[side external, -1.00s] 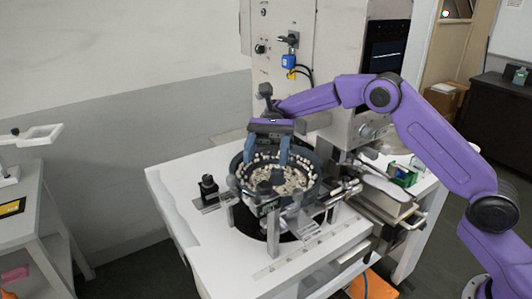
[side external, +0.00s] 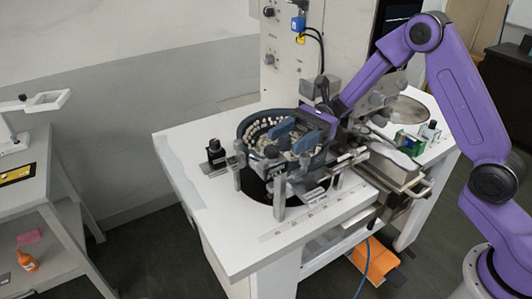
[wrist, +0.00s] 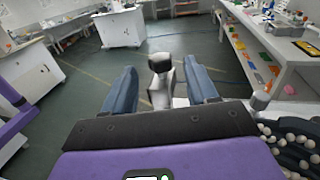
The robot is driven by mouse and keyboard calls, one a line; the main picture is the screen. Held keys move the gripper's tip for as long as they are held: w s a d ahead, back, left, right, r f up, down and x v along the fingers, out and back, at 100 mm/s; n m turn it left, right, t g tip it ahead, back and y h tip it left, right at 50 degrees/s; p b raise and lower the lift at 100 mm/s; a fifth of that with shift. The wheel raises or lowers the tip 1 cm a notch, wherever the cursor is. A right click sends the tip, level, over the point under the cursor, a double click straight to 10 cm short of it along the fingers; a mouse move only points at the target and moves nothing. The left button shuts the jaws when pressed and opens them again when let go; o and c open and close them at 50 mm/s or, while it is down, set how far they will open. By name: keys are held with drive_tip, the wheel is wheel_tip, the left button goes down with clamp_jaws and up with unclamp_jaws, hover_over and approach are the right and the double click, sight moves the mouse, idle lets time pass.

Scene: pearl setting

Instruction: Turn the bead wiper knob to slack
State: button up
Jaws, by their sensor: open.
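The round dark bowl (side external: 243,132) holds many pale beads and stands on the white machine table. My gripper (side external: 284,143) is low over the bowl, tilted over nearly flat, with its two blue fingers spread. In the wrist view, a grey knob-like part with a dark top (wrist: 160,88) stands between the open fingers of my gripper (wrist: 159,68), with gaps visible on both sides. It looks like the bead wiper knob, but its setting marks are not readable. In the side view I cannot clearly pick it out from the grey fittings at the bowl's front rim.
A black knobbed fitting (side external: 215,152) stands left of the bowl. Metal posts and brackets (side external: 280,197) crowd its front. The tall machine cabinet (side external: 285,70) rises behind. The table's front left (side external: 215,220) is clear. Beads also show at the wrist view's lower right (wrist: 295,140).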

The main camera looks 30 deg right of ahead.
sight(267, 154)
drive_tip(key=shift+s+a+f, duration=0.1)
drive_tip(key=shift+f, duration=0.15)
drive_tip(key=shift+x, duration=3.6)
drive_tip(key=shift+c, duration=0.3)
drive_tip(key=c, duration=0.9)
